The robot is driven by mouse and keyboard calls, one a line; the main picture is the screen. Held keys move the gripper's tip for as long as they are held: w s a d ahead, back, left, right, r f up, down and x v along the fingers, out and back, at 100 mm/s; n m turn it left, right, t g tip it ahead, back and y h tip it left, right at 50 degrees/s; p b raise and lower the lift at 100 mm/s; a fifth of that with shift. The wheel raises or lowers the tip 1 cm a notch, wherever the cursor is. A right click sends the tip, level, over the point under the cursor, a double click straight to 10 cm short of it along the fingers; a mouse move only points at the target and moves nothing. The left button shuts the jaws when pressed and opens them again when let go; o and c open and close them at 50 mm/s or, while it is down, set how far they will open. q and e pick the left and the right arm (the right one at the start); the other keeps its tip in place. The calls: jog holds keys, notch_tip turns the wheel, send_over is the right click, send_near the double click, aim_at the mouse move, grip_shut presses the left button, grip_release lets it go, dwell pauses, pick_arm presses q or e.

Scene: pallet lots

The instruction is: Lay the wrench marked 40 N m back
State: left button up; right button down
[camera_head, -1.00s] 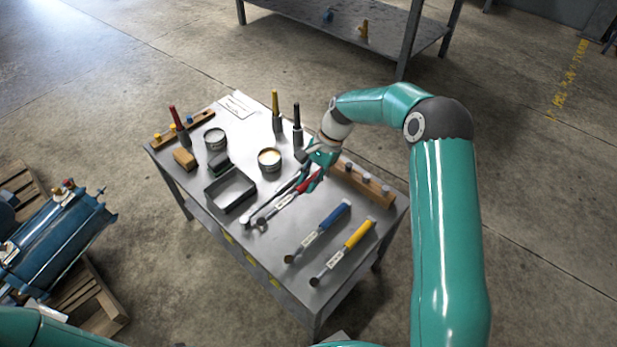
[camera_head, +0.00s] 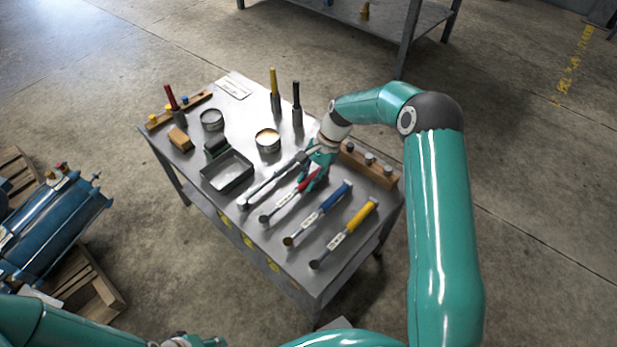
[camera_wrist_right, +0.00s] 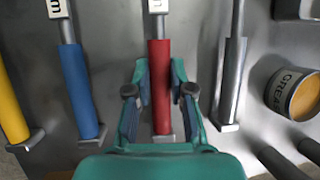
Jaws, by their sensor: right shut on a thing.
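Several wrenches lie side by side on the grey workbench (camera_head: 330,268): one with a grey handle (camera_head: 286,166), one red, one blue (camera_head: 335,196), one yellow (camera_head: 362,215). My right gripper (camera_head: 314,178) is shut on the handle of the red wrench (camera_head: 285,202), between the grey and blue ones. In the right wrist view, the red handle (camera_wrist_right: 160,85) runs between both fingers (camera_wrist_right: 160,95). I cannot tell whether the red wrench touches the bench. The number labels are too small or cut off to read. Part of my left gripper (camera_head: 192,342) shows at the bottom edge; its fingers are unclear.
A dark open tray (camera_head: 227,172), a tin of grease (camera_head: 268,140), another tin (camera_head: 212,120) and upright tools (camera_head: 297,104) stand farther back. A wooden block with sockets (camera_head: 368,163) is beside my right gripper. Bench room is free near the front edge.

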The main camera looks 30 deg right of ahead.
jog(key=shift+f, duration=0.2)
dwell(0.6)
jog(key=c, duration=0.9)
grip_release()
jog(key=shift+c, duration=0.2)
jog(key=v, duration=1.1)
jog(key=shift+d+r, duration=0.2)
jog(key=shift+r, duration=0.15)
